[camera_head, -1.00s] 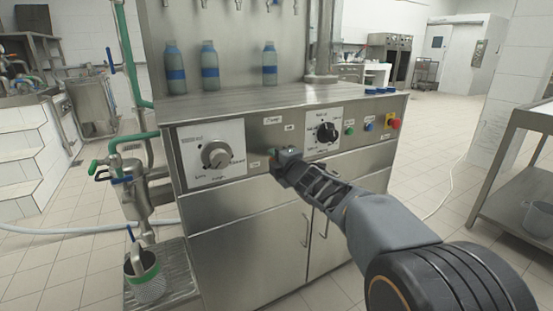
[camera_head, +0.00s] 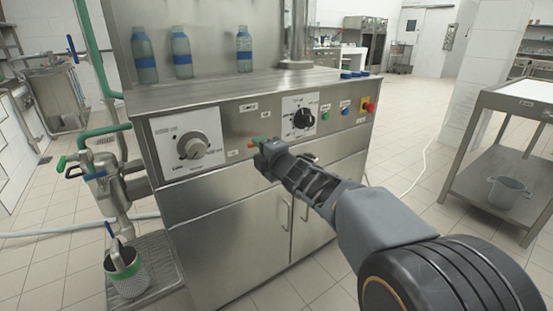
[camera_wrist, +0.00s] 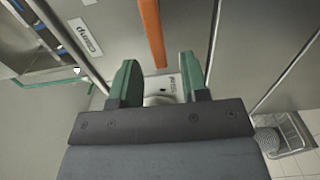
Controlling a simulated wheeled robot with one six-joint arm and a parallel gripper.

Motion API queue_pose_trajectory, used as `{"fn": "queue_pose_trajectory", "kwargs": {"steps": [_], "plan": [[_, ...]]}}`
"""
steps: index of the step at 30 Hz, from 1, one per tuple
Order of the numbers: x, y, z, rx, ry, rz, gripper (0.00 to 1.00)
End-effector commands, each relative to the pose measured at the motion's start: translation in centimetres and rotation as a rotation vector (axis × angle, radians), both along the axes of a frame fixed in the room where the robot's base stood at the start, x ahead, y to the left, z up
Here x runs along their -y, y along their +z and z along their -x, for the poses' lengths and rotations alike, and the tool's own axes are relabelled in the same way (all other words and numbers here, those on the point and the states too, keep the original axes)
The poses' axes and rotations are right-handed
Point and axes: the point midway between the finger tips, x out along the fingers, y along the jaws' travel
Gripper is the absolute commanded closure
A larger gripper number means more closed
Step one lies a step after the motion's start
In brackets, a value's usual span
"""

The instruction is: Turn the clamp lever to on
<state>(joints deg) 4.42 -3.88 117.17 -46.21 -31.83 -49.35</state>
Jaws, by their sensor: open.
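The clamp lever (camera_wrist: 152,33) is an orange bar in the wrist view, beside a label (camera_wrist: 85,37) that reads "Clamp". Its near end shows between the two green fingertips of my gripper (camera_wrist: 159,64). The fingers are apart, one on each side of the bar in the picture, and I see no contact. How deep the bar sits between them I cannot tell. In the head view my gripper (camera_head: 262,150) is at the steel front panel, and a small orange part of the lever (camera_head: 252,143) shows just beyond it. The rest is hidden.
A big grey dial (camera_head: 194,146) is left of my gripper, and a black dial (camera_head: 303,118) is to its right. Green, blue and red buttons (camera_head: 369,104) follow further right. Bottles (camera_head: 182,54) stand above. A steel table (camera_head: 480,145) is at right; floor between is clear.

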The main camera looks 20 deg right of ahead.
Motion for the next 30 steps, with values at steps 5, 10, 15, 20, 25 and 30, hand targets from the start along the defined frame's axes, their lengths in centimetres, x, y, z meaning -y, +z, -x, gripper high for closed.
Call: {"fn": "queue_pose_trajectory", "kwargs": {"steps": [5,10,15,20,25,30], "plan": [[1.3,0.4,3.7,0.001,-0.002,0.000,0.58],[2.2,0.3,6.6,0.002,-0.003,0.002,0.58],[2.8,0.2,8.5,0.000,-0.002,0.001,0.58],[3.1,0.1,9.4,0.000,-0.001,0.001,0.58],[3.1,0.0,9.6,-0.001,0.000,0.001,0.58],[3.1,0.0,9.6,-0.001,0.001,0.001,0.58]]}}
